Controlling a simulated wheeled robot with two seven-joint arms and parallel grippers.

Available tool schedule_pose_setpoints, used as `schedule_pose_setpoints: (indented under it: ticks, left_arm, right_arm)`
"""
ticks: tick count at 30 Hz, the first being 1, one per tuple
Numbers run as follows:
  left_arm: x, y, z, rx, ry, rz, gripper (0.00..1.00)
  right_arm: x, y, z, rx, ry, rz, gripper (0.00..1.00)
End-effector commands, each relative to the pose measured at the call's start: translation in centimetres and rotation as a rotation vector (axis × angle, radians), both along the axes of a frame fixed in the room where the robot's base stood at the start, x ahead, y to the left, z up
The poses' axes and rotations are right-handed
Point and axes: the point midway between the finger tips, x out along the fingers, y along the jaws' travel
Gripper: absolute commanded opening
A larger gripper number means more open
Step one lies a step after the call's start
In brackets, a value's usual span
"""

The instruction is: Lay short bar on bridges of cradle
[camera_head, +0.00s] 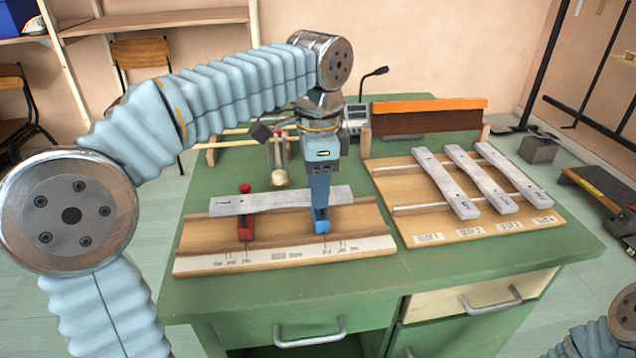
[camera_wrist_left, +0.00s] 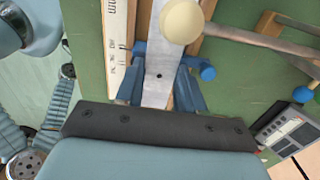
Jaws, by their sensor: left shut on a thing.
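The short grey bar (camera_head: 275,200), marked "1" at its left end, lies lengthwise above the wooden cradle (camera_head: 200,262). It spans the red bridge (camera_head: 246,228) and the blue bridge (camera_head: 321,224); I cannot tell if it fully rests on both. My left gripper (camera_head: 321,212) points down at the blue bridge, shut on the bar near its right part. In the left wrist view the gripper's fingers (camera_wrist_left: 160,88) flank the bar (camera_wrist_left: 160,70), which has a small dark hole. The fingers hide part of the blue bridge. My right gripper is out of view.
A cream mallet head (camera_head: 279,178) stands close behind the bar. To the right, a wooden rack (camera_head: 400,205) holds several grey bars (camera_head: 480,180). An orange-topped wooden block (camera_head: 425,118) and a microphone (camera_head: 374,72) stand behind. The green table's (camera_head: 560,245) front strip is clear.

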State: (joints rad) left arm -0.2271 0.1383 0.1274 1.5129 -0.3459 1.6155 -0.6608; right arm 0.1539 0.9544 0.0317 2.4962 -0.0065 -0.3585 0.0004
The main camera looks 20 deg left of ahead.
Motion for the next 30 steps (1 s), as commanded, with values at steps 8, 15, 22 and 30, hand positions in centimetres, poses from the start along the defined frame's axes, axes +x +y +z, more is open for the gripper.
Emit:
schedule_pose_setpoints:
  ticks: [8,15,22,30]
  left_arm:
    - [0.0,0.0,-0.4,0.000,0.000,0.000,0.00]
    - [0.0,0.0,-0.4,0.000,0.000,0.000,0.65]
    - [0.0,0.0,-0.5,0.000,0.000,0.000,0.68]
    - [0.1,0.0,2.1,-0.002,-0.003,0.000,0.68]
  right_arm:
    - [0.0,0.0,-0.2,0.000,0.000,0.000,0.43]
    - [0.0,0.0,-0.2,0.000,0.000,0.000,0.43]
    - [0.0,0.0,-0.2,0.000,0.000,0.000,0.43]
    - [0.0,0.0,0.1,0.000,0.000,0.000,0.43]
